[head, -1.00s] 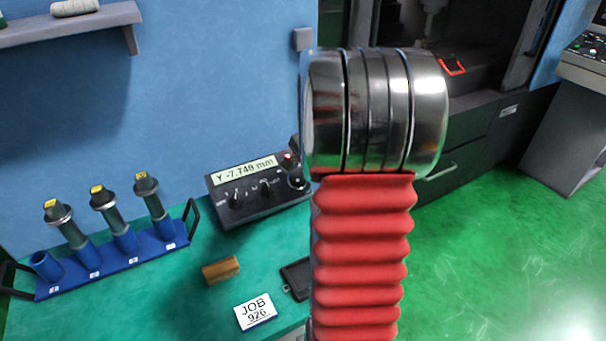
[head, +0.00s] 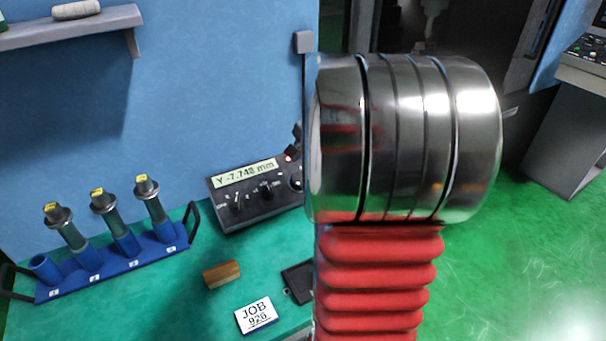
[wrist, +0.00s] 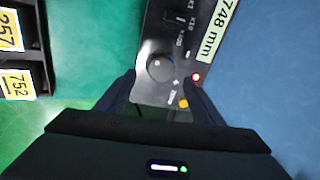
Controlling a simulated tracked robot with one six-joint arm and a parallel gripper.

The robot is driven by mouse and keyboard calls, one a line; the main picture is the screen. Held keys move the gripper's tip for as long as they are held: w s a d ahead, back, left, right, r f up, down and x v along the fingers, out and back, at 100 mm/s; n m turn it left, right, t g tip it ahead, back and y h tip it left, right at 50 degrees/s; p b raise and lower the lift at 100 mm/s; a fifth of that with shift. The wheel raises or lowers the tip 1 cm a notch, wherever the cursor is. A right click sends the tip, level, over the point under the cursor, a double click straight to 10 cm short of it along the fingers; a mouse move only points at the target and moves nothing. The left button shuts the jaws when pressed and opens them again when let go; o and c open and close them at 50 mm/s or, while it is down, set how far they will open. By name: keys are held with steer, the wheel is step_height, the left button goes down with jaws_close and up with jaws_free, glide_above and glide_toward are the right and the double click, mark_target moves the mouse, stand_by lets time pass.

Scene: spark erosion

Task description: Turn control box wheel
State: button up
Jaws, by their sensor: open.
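The control box (head: 228,213) is a dark box on the green bench, with a display reading "Y -7.748 mm". Its wheel (head: 297,181) is a dark round knob at the box's right end, partly hidden behind my arm in the head view. In the wrist view the wheel (wrist: 160,68) shows a small white dot, and the box face (wrist: 150,42) lies around it. My gripper (wrist: 161,84) is open and empty. Its two dark fingers point at the box, one on each side below the wheel; I cannot tell how far apart they are from it in depth.
A blue rack (head: 118,262) with several holders stands left of the box. A wooden block (head: 221,274), a "JOB 926" card (head: 256,315) and a dark flat item (head: 298,281) lie in front. A red light (wrist: 196,76) is beside the wheel. The blue wall is behind.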

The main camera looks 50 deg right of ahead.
steer(key=v, duration=0.7)
steer(key=shift+s, duration=0.1)
stand_by(1.0)
steer(key=s+a+n, duration=0.3)
steer(key=a+n, duration=0.3)
steer(key=a, duration=0.5)
steer(key=s+a+n+y, duration=0.1)
steer(key=s+a+n, duration=0.2)
steer(key=a+n, duration=0.4)
steer(key=s+a+n+y, duration=0.1)
steer(key=s+a+n, duration=0.3)
steer(key=a, duration=1.3)
steer(key=n, duration=0.3)
steer(key=shift+a+r+t, duration=0.15)
steer(key=shift+r+t, duration=0.1)
steer(key=shift+t, duration=0.05)
